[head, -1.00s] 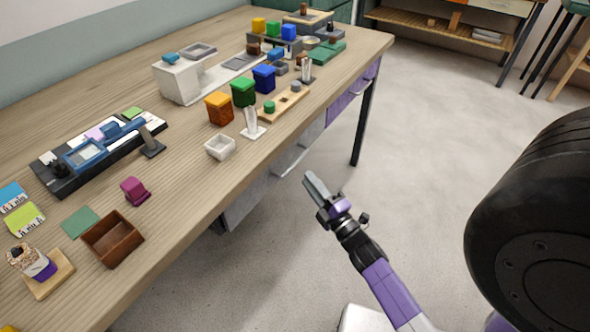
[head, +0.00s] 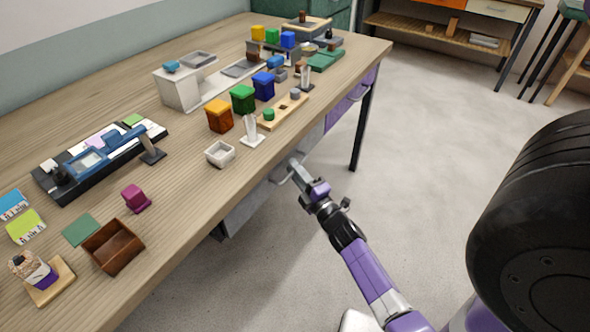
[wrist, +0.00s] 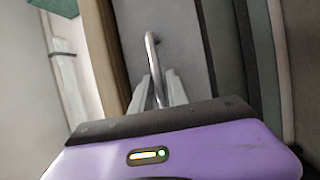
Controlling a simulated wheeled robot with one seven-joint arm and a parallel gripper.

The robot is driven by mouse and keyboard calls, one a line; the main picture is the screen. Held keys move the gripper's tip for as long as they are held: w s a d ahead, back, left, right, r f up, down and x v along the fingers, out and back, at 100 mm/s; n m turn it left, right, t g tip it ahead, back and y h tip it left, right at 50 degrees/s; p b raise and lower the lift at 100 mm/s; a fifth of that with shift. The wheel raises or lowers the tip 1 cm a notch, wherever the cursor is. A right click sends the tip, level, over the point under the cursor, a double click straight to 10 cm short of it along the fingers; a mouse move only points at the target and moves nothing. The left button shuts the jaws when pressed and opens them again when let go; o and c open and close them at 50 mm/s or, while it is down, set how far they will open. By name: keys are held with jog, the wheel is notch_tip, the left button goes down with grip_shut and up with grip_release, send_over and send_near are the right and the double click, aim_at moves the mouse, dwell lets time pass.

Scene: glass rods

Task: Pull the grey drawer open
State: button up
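The grey drawer (wrist: 182,45) has a plain grey front under the tabletop edge; its front (head: 312,138) is partly hidden by my gripper in the head view. Its metal bar handle (wrist: 152,50) stands out from the front in the wrist view. My gripper (head: 296,168) is at the handle, below the table edge. In the wrist view its two fingers (wrist: 160,90) are apart, one on each side of the bar, with a narrow gap showing. The drawer looks closed. The far end of the bar is hidden behind the gripper body.
A purple drawer (head: 343,108) is further along the same side. Open floor (head: 430,160) lies to the right of the table.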

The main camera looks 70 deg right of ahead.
grip_shut()
dwell(1.3)
